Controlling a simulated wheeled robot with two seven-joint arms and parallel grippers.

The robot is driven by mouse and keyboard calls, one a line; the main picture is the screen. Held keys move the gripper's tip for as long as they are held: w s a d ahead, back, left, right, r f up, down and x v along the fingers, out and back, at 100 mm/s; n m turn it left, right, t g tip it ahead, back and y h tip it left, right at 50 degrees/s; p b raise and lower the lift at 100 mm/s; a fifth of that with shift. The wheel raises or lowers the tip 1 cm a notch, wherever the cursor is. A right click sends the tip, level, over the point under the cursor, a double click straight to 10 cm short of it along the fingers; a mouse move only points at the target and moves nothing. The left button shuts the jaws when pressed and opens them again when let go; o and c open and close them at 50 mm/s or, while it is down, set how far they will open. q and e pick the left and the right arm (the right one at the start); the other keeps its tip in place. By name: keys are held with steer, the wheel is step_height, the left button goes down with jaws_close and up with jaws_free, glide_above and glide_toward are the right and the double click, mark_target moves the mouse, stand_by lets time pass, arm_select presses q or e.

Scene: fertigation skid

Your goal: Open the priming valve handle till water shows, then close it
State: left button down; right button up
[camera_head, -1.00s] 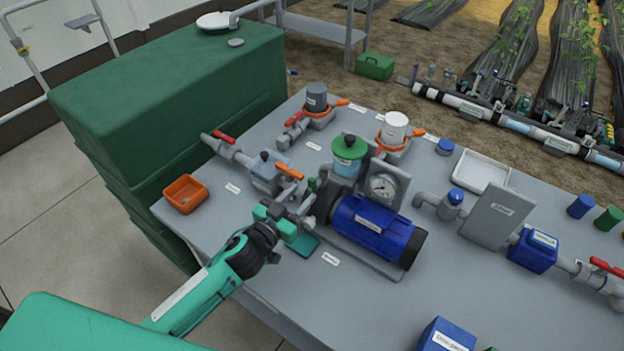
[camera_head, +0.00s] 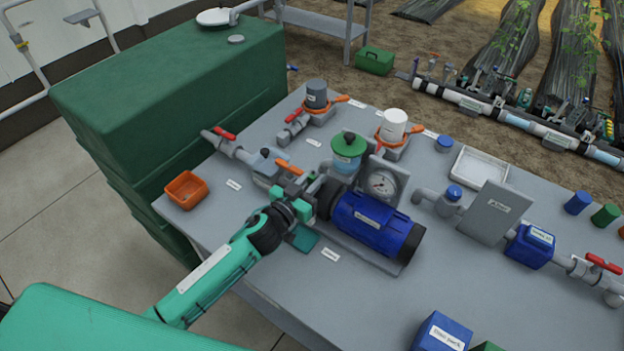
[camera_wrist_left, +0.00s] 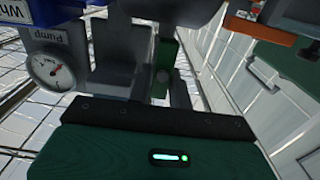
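My left gripper (camera_head: 300,193) is at the near left end of the blue pump (camera_head: 374,222), just below an orange lever (camera_head: 288,169). Pipework and the gripper's own body hide its fingertips, so I cannot tell whether it touches or holds anything. In the left wrist view a green upright piece (camera_wrist_left: 164,68) stands between grey parts in front of the gripper; I cannot tell if it is a handle. No readable label marks the priming valve handle. A green-lidded pot (camera_head: 347,156) with a pale blue clear body stands behind the pump. My right gripper is not in view.
A pressure gauge (camera_head: 382,185) stands behind the pump; it also shows in the left wrist view (camera_wrist_left: 52,70). A green tank (camera_head: 165,95) borders the table's left side. The table's front middle is clear.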

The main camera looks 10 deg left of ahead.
arm_select(q)
steer(key=shift+m, duration=0.3)
steer(key=m, duration=0.3)
steer(key=shift+s+d+f+m, duration=0.1)
steer(key=shift+d+m, duration=0.15)
steer(key=shift+m, duration=0.05)
steer(key=m, duration=0.4)
steer(key=shift+s+d+f+m, duration=0.1)
steer(key=shift+d+f+m, duration=0.05)
steer(key=shift+d+m, duration=0.15)
steer(key=m, duration=0.4)
steer(key=shift+d+f, duration=0.1)
steer(key=shift+f, duration=0.2)
steer(key=m, duration=0.5)
steer(key=shift+s+f+b, duration=0.1)
steer(key=shift+f+b, duration=0.2)
steer(key=shift+b, duration=0.1)
steer(key=shift+m, duration=0.3)
steer(key=c, duration=1.4)
jaws_free()
steer(key=shift+o, duration=0.2)
